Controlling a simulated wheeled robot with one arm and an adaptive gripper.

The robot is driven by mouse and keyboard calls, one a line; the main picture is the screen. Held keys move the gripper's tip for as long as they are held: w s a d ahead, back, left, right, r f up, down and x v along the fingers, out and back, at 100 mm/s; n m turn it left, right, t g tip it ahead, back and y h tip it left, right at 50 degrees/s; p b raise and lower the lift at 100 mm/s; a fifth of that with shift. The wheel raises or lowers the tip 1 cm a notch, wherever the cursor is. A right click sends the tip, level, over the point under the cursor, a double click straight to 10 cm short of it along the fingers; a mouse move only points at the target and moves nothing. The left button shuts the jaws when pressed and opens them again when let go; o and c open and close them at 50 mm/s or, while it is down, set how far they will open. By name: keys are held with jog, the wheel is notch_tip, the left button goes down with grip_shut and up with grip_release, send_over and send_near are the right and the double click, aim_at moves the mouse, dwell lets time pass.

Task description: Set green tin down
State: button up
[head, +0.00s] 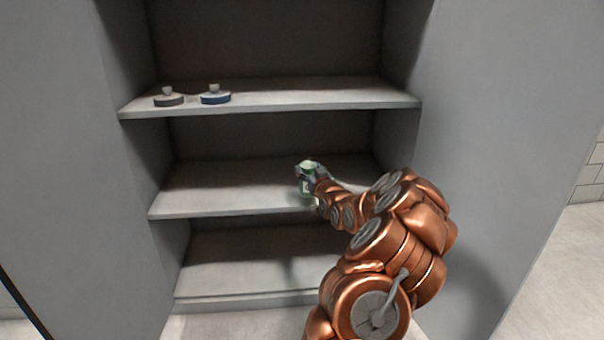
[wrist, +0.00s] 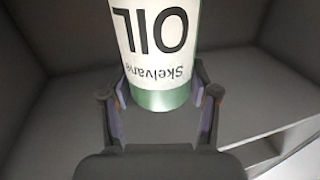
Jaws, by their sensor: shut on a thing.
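The green tin (head: 307,184) is upright in my gripper, at the front of the middle shelf (head: 225,190) in the head view. In the wrist view the tin (wrist: 155,40) fills the top middle, with a white label reading "OIL" upside down and a green band. My gripper (wrist: 160,92) has a finger on each side of the tin and is shut on it. In the head view my gripper (head: 305,171) is partly hidden by the tin and my arm. I cannot tell whether the tin's base touches the shelf.
The middle shelf is bare to the left of the tin. The lower shelf (head: 235,260) looks empty. Cabinet walls stand on both sides.

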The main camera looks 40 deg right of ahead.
jog(key=shift+w+d+f+b, duration=0.7)
jog(key=shift+w+d, duration=0.1)
jog(key=shift+w, duration=0.35)
jog(key=shift+w+d+f+b, duration=0.55)
jog(key=shift+w+d+f, duration=0.2)
jog(key=shift+w, duration=0.35)
jog(key=shift+w+d+f+b, duration=0.7)
jog(key=shift+w+d, duration=0.1)
jog(key=shift+w, duration=0.35)
jog(key=shift+r, duration=0.15)
jog(key=o, duration=1.6)
jog(key=shift+f, duration=0.2)
jog(key=shift+r, duration=0.1)
